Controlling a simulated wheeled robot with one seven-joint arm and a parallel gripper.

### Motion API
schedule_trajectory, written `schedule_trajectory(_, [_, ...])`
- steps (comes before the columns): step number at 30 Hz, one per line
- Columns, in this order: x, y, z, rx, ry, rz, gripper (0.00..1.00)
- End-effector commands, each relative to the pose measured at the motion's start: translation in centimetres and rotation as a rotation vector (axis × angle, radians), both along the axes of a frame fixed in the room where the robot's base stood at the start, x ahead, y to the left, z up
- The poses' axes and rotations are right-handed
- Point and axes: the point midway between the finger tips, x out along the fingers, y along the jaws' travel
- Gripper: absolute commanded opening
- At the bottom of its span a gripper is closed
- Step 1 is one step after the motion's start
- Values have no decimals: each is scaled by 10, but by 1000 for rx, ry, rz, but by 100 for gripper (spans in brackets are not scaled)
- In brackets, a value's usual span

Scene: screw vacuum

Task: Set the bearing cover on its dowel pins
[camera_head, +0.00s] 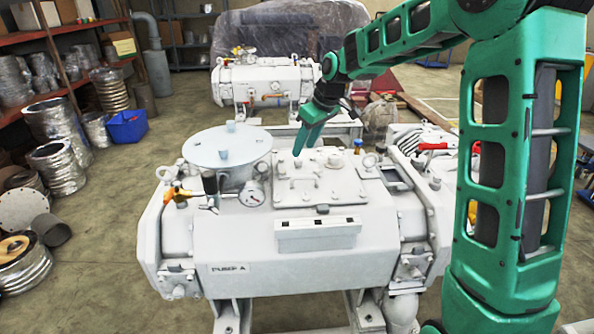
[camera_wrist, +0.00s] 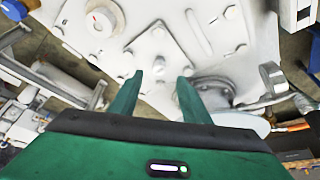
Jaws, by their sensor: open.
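My gripper (camera_head: 298,150) points down over the top of the white pump (camera_head: 270,255) marked PUMP A. In the wrist view my gripper (camera_wrist: 160,78) has its two green fingers apart with nothing between them. A small plate with a raised knob and corner bolts, which looks like the bearing cover (camera_head: 300,191), lies on the pump's flat top. It appears diamond-shaped beyond the fingertips in the wrist view (camera_wrist: 157,48). The fingers look above it, apart from it. I cannot make out the dowel pins or whether the plate sits on them.
A pressure gauge (camera_head: 252,195), an orange-handled valve (camera_head: 178,193) and lifting eyes rise around the top. A white box with dark square openings (camera_head: 318,236) is on the front. A second pump (camera_head: 262,80) stands behind.

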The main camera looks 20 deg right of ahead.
Motion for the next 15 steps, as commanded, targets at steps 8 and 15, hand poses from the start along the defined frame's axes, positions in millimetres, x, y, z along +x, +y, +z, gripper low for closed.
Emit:
schedule_trajectory(8, [5, 3, -15, -1, 1, 0, 43])
schedule_trajectory(15, [13, 6, -44, 0, 5, -1, 43])
